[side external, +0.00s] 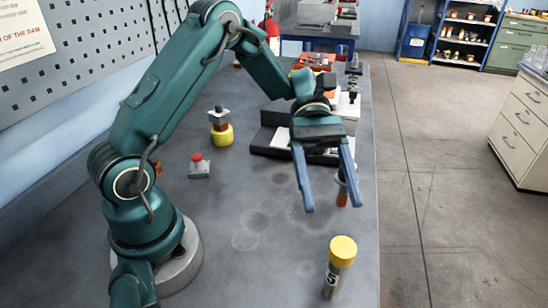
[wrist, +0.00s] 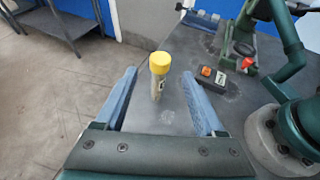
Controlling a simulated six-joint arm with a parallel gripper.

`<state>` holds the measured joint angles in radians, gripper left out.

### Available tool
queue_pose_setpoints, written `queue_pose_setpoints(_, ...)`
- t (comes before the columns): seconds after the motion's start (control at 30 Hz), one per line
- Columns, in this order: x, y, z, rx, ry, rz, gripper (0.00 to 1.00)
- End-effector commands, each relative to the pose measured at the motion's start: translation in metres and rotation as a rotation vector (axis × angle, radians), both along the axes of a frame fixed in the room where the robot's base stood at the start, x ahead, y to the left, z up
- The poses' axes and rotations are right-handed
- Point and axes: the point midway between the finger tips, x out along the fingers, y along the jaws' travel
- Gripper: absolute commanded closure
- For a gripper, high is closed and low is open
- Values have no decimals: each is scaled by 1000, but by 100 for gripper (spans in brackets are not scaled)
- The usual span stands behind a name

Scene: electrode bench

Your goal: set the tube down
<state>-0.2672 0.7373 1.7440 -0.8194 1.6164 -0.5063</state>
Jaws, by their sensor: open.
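The tube (side external: 338,269) has a yellow cap and a grey body with a dark mark on it. It stands upright on the grey bench top near the front right edge. My gripper (side external: 333,208) is open, its two blue fingers pointing down, above and behind the tube in the side view and apart from it. In the wrist view the tube (wrist: 158,76) shows beyond and between the open fingers of my gripper (wrist: 164,100), with nothing held.
A small grey box with a red button (side external: 199,167) and a yellow-based object (side external: 221,130) stand on the bench (side external: 265,225). A black tray (side external: 266,140) lies behind my gripper. An orange-ended item (side external: 342,198) is partly hidden by a finger. The bench middle is clear.

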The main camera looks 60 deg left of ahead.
Motion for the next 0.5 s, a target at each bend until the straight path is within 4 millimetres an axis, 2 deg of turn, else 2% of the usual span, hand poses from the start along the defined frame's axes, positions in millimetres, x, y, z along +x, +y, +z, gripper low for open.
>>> queue_pose_setpoints(0.13, 0, 6, 4, 17, -19, -11, 29)
queue_pose_setpoints(0.23, -8, 6, 8, 68, -90, -51, 29)
queue_pose_setpoints(0.5, -50, 16, 18, 345, -491, -281, 29)
